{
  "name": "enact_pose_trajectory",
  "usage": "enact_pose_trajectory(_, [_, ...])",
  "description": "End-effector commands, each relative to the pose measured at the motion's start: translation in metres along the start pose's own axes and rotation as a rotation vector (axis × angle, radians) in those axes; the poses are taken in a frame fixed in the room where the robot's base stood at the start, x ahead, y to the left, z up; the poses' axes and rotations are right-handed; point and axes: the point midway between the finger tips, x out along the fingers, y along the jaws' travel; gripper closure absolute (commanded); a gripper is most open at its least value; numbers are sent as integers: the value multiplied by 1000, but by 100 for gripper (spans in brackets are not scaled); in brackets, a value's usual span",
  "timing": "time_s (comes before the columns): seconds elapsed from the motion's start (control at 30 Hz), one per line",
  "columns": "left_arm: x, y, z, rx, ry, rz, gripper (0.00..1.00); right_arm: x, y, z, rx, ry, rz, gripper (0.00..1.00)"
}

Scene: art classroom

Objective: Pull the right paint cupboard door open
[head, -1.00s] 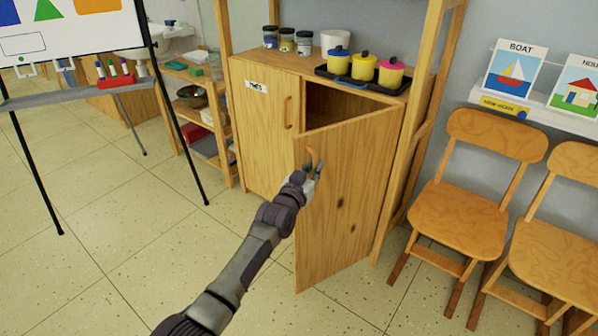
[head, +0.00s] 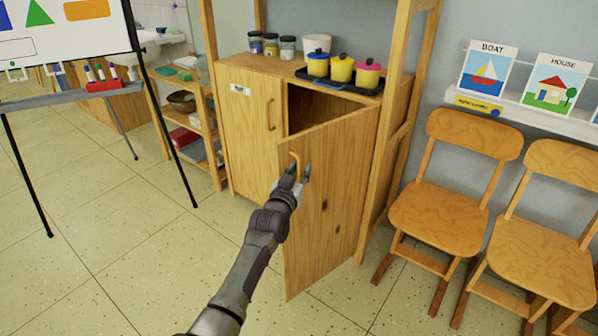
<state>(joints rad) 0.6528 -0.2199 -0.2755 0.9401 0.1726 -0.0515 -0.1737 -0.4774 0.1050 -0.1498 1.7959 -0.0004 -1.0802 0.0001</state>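The right paint cupboard door (head: 335,205) is a wooden panel with dark knots, swung partly open toward me and hinged at its right side. A dark gap into the cupboard (head: 312,112) shows above it. Its curved wooden handle (head: 294,160) is near the free left edge. My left gripper (head: 299,170) is at this handle, its fingers spread apart with the handle beside or between them; I cannot tell whether they touch it. My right gripper is out of view.
The left cupboard door (head: 248,130) is shut. Jars (head: 270,45) and a black tray (head: 372,91) of paint pots stand on top. Wooden chairs (head: 455,180) stand at right, an easel (head: 165,125) at left. Floor (head: 130,240) in front is clear.

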Motion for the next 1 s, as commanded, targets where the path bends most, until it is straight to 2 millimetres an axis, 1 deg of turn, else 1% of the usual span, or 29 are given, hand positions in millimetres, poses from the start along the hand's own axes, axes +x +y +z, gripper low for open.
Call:
enact_pose_trajectory(0.33, [0,0,1,-1,-2,0,61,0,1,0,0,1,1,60])
enact_pose_trajectory(0.47, [-6,0,1,-2,-2,0,61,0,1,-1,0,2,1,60])
enact_pose_trajectory(0.57, [-16,0,2,-2,-1,0,61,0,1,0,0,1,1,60])
enact_pose_trajectory(0.67, [-31,0,2,-3,-2,0,61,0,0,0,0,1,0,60])
enact_pose_trajectory(1.0, [-93,0,1,0,-2,0,61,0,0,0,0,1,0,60])
